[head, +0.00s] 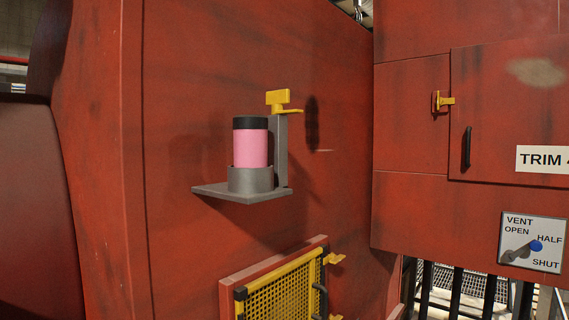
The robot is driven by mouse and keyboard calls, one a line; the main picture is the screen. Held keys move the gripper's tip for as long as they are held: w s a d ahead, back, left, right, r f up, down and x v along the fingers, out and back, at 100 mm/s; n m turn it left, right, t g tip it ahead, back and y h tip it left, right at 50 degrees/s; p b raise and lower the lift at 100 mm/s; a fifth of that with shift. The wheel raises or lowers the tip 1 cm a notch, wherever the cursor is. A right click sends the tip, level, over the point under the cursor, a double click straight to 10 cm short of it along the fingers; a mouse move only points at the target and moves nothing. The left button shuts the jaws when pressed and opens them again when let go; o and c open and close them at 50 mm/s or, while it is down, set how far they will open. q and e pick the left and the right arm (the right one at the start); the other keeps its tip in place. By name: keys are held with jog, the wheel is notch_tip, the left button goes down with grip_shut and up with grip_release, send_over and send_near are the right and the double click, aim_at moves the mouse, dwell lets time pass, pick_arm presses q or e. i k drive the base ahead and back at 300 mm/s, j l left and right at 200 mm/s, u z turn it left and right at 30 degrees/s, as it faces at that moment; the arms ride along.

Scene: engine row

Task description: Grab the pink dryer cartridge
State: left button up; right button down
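The pink dryer cartridge (249,149) stands upright in a grey round cup (250,179) on a small grey shelf bracket (241,194). It has a black cap on top, and its lower end is hidden in the cup. The bracket is on the red wall left of the middle in the head view. A yellow latch (280,100) sits on top of the grey post behind and right of the cartridge, apart from the cap as far as I can see. Neither of my grippers shows in this view.
Below the shelf, a yellow mesh guard (280,291) in a red frame juts from the wall. At right, a red cabinet has a black handle (467,147), a yellow latch (442,101) and a vent lever plate (532,242). The space before the shelf looks clear.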

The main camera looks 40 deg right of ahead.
aim_at(250, 130)
jog(key=z, duration=0.9)
jog(key=l+u, duration=0.1)
jog(key=l, duration=0.45)
jog(key=k+l+u, duration=0.1)
jog(key=l, duration=0.4)
jog(key=l+u, duration=0.1)
jog(key=l, duration=0.4)
jog(key=k, duration=0.05)
